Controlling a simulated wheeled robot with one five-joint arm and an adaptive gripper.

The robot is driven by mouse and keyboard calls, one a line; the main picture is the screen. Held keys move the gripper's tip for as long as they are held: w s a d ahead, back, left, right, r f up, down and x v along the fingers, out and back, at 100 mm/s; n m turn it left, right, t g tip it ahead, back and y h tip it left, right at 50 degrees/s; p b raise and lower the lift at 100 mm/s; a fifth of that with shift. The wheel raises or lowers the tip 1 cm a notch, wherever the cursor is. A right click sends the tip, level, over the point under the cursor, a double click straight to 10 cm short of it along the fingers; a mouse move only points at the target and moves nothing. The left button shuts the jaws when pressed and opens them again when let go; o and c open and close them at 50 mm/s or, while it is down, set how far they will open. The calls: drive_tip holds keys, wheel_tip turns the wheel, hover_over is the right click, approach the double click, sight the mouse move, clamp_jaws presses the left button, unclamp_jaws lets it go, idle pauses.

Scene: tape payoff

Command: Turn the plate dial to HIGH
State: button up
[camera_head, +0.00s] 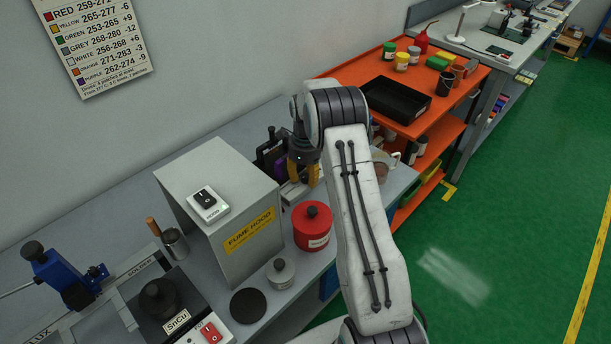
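My gripper (303,178) hangs downward behind the fume hood, at the end of my white arm, with its dark body and orange-yellow fingers low over the grey bench. The fingers are small and partly overlapped, so I cannot tell whether they are open or shut. A small pale block (294,192) lies just under or beside the fingertips; I cannot tell whether they touch. No dial with a readable HIGH mark shows; the plate dial may be hidden by the hood or my arm.
The grey fume hood (240,252), with a switch box (208,204) on top, stands left of my gripper. A red canister (312,227), a grey lidded pot (281,272) and a black disc (248,305) are near the front. An orange shelf (352,72) stands behind.

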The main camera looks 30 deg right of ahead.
clamp_jaws()
drive_tip(key=shift+m+b, duration=0.45)
drive_tip(key=shift+m, duration=0.35)
unclamp_jaws()
drive_tip(key=shift+r, duration=0.1)
